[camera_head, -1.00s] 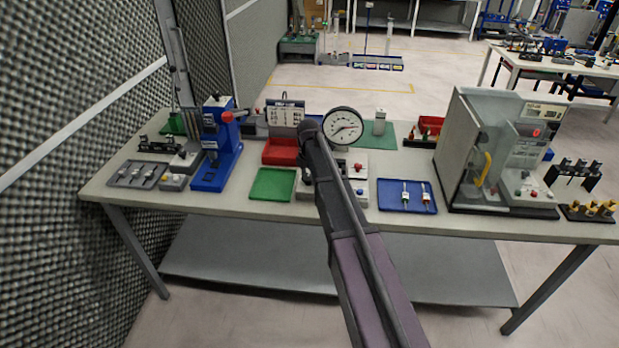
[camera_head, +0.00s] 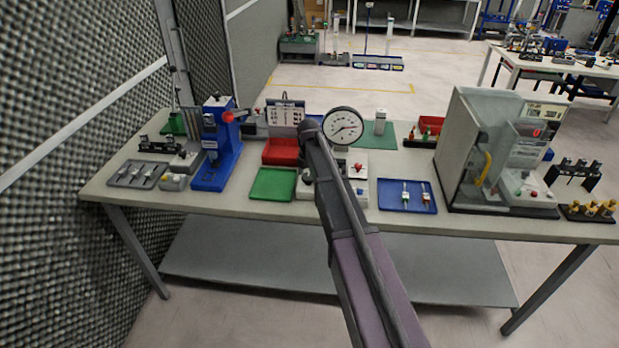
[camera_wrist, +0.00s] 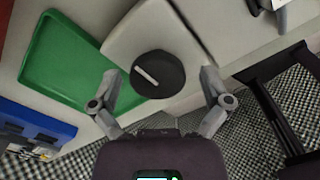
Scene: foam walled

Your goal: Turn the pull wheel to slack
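In the wrist view a round black wheel (camera_wrist: 172,83) with a short white slanted mark on its face sits on a light grey housing (camera_wrist: 125,38). It appears to be the pull wheel. My gripper (camera_wrist: 160,76) is open, one finger on each side of the wheel, with a visible gap on both sides. I cannot tell how far the fingertips are above the housing. In the head view the housing (camera_head: 312,193) is partly behind my arm, below the round dial gauge (camera_head: 343,126). My gripper is hidden there by the arm.
A green tray (camera_head: 272,184) lies just left of the housing, and a blue tray (camera_head: 407,196) lies to its right. A blue press (camera_head: 214,160) with a red knob stands further left. A grey cabinet (camera_head: 462,150) with a yellow handle stands at the right.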

